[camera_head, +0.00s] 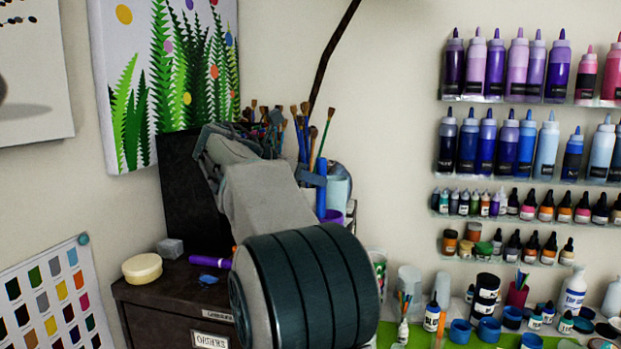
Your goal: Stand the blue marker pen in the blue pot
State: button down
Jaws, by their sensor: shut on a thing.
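A blue marker pen (321,198) stands nearly upright at the right side of my arm, beside a light teal cup. My gripper (312,179) is mostly hidden behind my arm; a dark blue-grey part shows at the pen, and it is shut on the pen. The pen's lower end is close to a purple-rimmed pot, and I cannot tell whether it touches anything. I cannot make out the blue pot for certain; my arm covers much of this area.
Paintbrushes (304,125) stand in holders behind my arm. The light teal cup (338,192) is right of the pen. A purple marker (224,263), a round cream tin (142,268) and a grey block (170,248) lie on the dark cabinet. Bottles and small blue cups crowd the right side.

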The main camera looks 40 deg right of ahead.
jog(key=shift+f+b, duration=2.6)
jog(key=shift+f, duration=1.65)
jog(key=c, duration=1.3)
grip_release()
jog(key=v, duration=1.3)
jog(key=shift+a+r, duration=0.15)
jog(key=shift+a, duration=0.25)
